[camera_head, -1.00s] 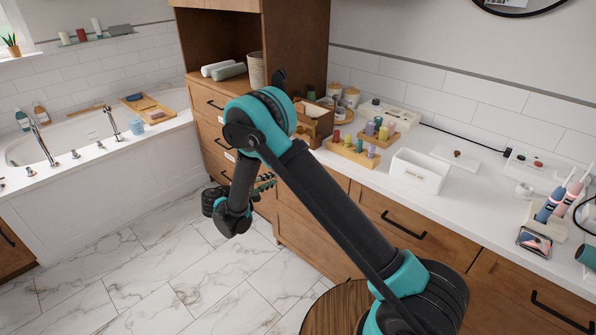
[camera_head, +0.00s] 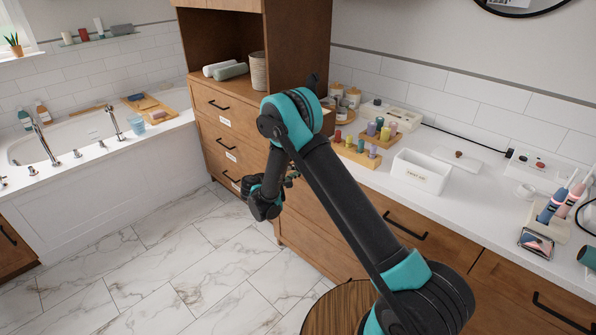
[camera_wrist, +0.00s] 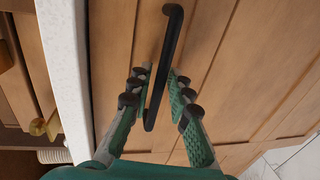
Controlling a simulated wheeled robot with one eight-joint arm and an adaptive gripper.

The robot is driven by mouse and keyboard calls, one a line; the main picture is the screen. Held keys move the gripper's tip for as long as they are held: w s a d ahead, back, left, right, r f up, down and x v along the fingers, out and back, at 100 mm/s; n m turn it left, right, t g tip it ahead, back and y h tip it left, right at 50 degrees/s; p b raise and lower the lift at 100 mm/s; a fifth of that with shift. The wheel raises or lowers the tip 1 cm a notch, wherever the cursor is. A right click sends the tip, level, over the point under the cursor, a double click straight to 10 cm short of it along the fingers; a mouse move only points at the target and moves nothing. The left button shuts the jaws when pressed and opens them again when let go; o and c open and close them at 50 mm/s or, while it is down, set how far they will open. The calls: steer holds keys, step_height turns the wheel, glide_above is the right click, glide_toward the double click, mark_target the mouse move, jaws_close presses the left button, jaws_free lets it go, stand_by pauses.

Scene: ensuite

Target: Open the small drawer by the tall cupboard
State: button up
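In the wrist view, a wooden drawer front (camera_wrist: 218,45) with a long black bar handle (camera_wrist: 172,45) fills much of the picture. My gripper (camera_wrist: 160,76) is open there, one finger on each side of the handle's lower part, with gaps visible. I cannot tell how deep the handle lies between the fingers. In the head view, my gripper (camera_head: 266,202) is beside the counter front near the tall cupboard (camera_head: 298,50). My arm hides the small drawer there.
The white counter edge (camera_wrist: 68,75) runs close along the left of the wrist view. The counter holds a white box (camera_head: 420,172) and wooden trays with bottles. A round wooden stool (camera_head: 335,308) stands below my arm. The marble floor (camera_head: 160,260) is clear.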

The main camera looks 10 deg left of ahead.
jaws_close()
stand_by(0.5)
